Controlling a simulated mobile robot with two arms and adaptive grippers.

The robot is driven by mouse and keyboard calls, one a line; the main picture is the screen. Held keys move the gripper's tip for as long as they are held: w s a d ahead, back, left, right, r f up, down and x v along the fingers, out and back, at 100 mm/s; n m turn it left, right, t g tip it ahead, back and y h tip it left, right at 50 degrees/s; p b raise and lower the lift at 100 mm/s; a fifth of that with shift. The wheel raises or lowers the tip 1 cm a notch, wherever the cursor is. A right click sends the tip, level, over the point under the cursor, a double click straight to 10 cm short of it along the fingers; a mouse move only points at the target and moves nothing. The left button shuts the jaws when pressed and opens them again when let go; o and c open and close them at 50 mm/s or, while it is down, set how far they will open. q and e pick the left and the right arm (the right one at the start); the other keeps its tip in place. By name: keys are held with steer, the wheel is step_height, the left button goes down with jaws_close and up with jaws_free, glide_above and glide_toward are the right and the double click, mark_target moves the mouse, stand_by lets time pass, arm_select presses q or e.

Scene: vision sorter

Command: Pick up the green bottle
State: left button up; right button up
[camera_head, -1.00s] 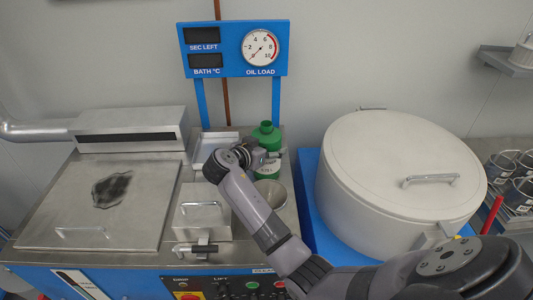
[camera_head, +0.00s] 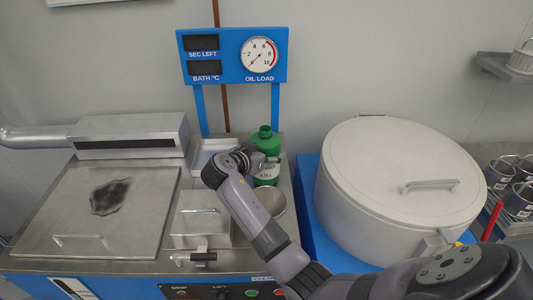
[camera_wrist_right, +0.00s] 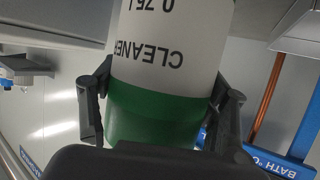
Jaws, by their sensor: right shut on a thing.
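The green bottle (camera_head: 267,138) with a white label stands upright at the back of the steel machine top, below the gauge panel. My right gripper (camera_head: 262,163) is shut on it around the body. In the right wrist view the bottle (camera_wrist_right: 155,118) fills the space between the two fingers of my right gripper (camera_wrist_right: 160,105), one on each side, and its label reads CLEANER, 0.75 L. The head view does not show clearly whether the bottle's base touches the surface. My left gripper is out of view.
A steel cup or funnel (camera_head: 271,198) sits just in front of the bottle. A shallow steel tray (camera_head: 207,152) and a lidded box (camera_head: 200,222) are to its left. A large pale lidded drum (camera_head: 385,165) stands to the right. The gauge panel (camera_head: 228,55) rises behind.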

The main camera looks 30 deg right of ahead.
step_height(320, 180, up, 20)
steer(key=b, duration=0.3)
steer(key=shift+f, duration=0.25)
stand_by(0.8)
steer(key=shift+r, duration=0.1)
